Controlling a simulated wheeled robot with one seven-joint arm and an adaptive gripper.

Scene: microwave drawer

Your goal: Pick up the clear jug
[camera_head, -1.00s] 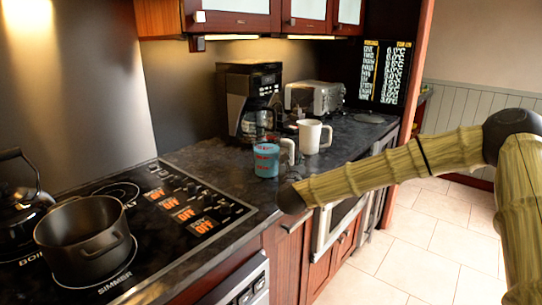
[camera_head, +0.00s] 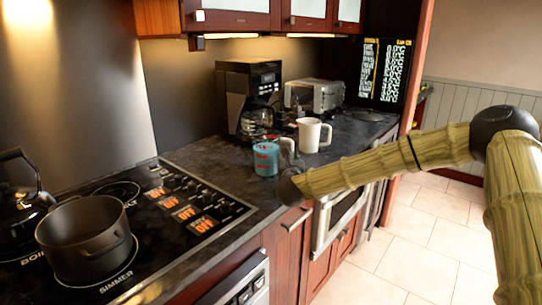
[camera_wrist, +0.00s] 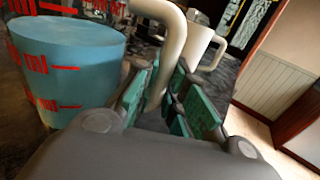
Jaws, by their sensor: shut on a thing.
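The clear jug (camera_head: 266,159) looks blue, with red measuring marks and a pale handle. It stands upright on the dark counter, right of the cooktop. In the wrist view the jug (camera_wrist: 65,65) fills the left side, and its handle runs down between the green-padded fingers of my gripper (camera_wrist: 163,92). My gripper is shut on this handle, with one finger on each side. In the head view the dark end of my arm is just right of the jug, and the fingers are hard to make out.
A white mug (camera_head: 312,135) stands close behind the jug to the right. A coffee maker (camera_head: 248,97) and a toaster oven (camera_head: 314,95) stand at the back. A dark pot (camera_head: 85,240) and kettle (camera_head: 20,205) sit on the cooktop (camera_head: 185,210). Cabinets hang above.

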